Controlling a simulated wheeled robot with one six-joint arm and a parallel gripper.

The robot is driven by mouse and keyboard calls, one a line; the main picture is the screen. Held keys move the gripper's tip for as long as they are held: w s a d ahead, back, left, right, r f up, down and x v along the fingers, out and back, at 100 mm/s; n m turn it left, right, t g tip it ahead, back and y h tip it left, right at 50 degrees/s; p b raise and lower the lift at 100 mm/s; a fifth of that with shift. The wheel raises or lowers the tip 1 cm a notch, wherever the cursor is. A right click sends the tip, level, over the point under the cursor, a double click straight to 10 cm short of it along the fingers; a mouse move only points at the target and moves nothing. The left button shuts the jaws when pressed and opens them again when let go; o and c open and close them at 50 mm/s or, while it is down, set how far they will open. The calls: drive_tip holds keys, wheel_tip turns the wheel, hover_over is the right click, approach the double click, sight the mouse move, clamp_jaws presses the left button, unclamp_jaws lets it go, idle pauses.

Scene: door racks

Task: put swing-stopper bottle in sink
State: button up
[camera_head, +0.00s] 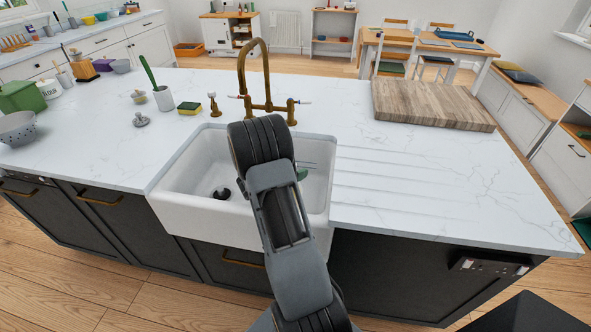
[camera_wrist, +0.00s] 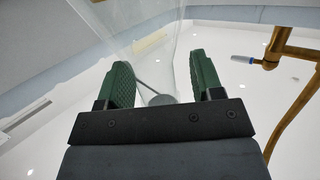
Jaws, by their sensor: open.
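A clear glass bottle (camera_wrist: 150,45), the swing-stopper bottle, shows in the wrist view between and beyond the green fingers of my gripper (camera_wrist: 160,65). A thin wire and a grey round part show at its near end. The fingers stand apart, with a visible gap beside the glass. In the head view my arm reaches over the white sink (camera_head: 185,212), and a green finger shows at the sink's right part. Thin glass edges show beside it. Most of the bottle is hidden by my arm there, so I cannot tell whether it touches the sink floor.
A brass tap (camera_head: 266,85) stands behind the sink; its handle is close on the right in the wrist view. A sponge (camera_head: 189,108) and a cup with a green brush (camera_head: 163,98) are left of it. A wooden board (camera_head: 430,103) lies back right. The grooved drainer is clear.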

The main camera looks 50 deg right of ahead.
drive_tip(key=shift+a+r, duration=0.1)
drive_tip(key=shift+r, duration=0.1)
drive_tip(key=v, duration=0.7)
drive_tip(key=shift+a+b, duration=0.15)
drive_tip(key=shift+b, duration=0.15)
